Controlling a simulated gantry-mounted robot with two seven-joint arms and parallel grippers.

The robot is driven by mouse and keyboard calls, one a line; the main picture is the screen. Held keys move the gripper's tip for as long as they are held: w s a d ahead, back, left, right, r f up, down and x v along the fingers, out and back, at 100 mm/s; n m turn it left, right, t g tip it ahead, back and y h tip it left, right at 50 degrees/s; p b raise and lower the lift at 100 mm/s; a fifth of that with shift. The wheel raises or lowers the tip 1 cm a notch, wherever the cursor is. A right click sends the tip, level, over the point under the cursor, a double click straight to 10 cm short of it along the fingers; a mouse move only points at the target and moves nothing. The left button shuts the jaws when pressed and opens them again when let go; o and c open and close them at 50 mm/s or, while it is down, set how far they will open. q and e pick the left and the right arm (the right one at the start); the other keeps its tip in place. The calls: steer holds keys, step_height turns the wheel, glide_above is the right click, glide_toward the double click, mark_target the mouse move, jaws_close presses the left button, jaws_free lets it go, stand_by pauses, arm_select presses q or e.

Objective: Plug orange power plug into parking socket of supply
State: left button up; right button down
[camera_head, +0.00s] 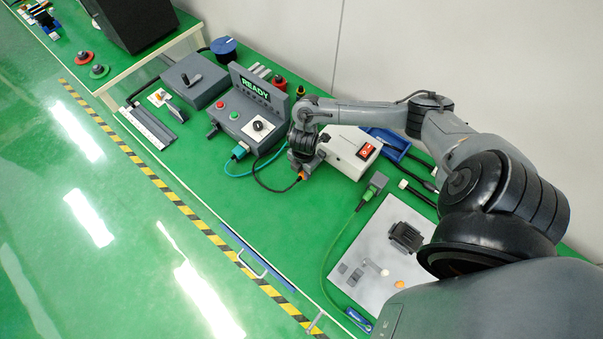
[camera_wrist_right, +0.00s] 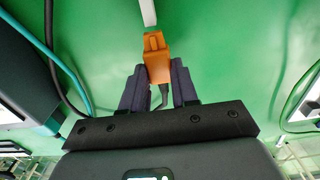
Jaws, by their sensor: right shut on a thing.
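The orange power plug (camera_wrist_right: 154,58) is held between the two fingers of my right gripper (camera_wrist_right: 157,78) in the right wrist view, its dark cable running back between them. In the head view the plug (camera_head: 302,175) is a small orange spot at the tip of my right gripper (camera_head: 300,168), just left of the white supply box (camera_head: 340,148) with a red switch (camera_head: 365,151). A parking socket cannot be made out; the arm covers part of the supply. The plug looks apart from the supply. My left gripper is not in view.
A grey control box (camera_head: 232,118) with a READY display (camera_head: 255,90) stands left of the supply, with a teal cable (camera_head: 252,174) nearby. A green connector (camera_head: 375,182) and a pale mat (camera_head: 360,248) with parts lie right. The green table in front is mostly clear.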

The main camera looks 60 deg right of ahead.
steer(key=shift+d, duration=0.35)
steer(key=shift+d, duration=0.15)
steer(key=shift+s+d, duration=0.15)
steer(key=shift+d, duration=0.45)
steer(key=shift+s+d, duration=0.2)
steer(key=shift+d, duration=0.7)
stand_by(0.4)
steer(key=shift+r+p, duration=0.1)
steer(key=shift+p, duration=0.45)
